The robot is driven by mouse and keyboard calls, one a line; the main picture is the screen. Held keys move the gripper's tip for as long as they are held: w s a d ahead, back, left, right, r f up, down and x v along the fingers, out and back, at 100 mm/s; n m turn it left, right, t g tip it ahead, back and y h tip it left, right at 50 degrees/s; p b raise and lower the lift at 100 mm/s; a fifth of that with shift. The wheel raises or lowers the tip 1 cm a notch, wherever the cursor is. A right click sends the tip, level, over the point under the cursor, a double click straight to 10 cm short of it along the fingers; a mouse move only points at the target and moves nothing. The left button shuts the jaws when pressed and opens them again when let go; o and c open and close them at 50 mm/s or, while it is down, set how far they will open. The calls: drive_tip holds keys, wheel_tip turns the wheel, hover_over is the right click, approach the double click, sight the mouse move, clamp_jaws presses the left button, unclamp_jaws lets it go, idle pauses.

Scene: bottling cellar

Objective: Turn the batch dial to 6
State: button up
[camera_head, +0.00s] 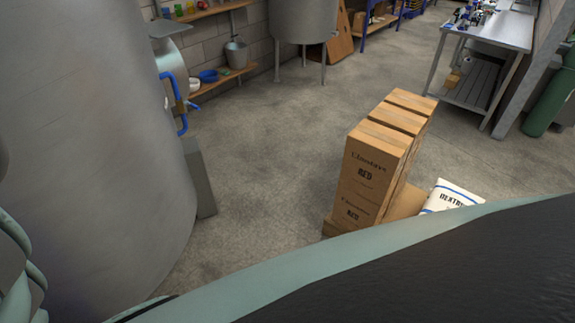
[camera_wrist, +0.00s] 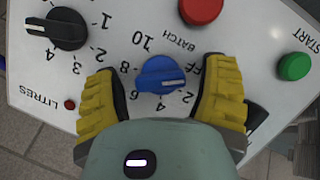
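In the wrist view the batch dial (camera_wrist: 160,75) is a blue knob on a pale panel whose lettering appears upside down. Its number ring runs from OFF at the right, past 2, 4 and 6 below, to 8 and 10 at the left. A pale line on the knob lies toward its lower right; its exact setting is hard to tell. My gripper (camera_wrist: 159,84) is open, with one yellow finger on each side of the dial and a visible gap to it. The head view shows neither the dial nor my gripper.
A black LITRES dial (camera_wrist: 67,28), a red button (camera_wrist: 200,10), a green START button (camera_wrist: 294,66) and a small red lamp (camera_wrist: 69,104) surround the dial.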

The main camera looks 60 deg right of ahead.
drive_tip(key=c, duration=1)
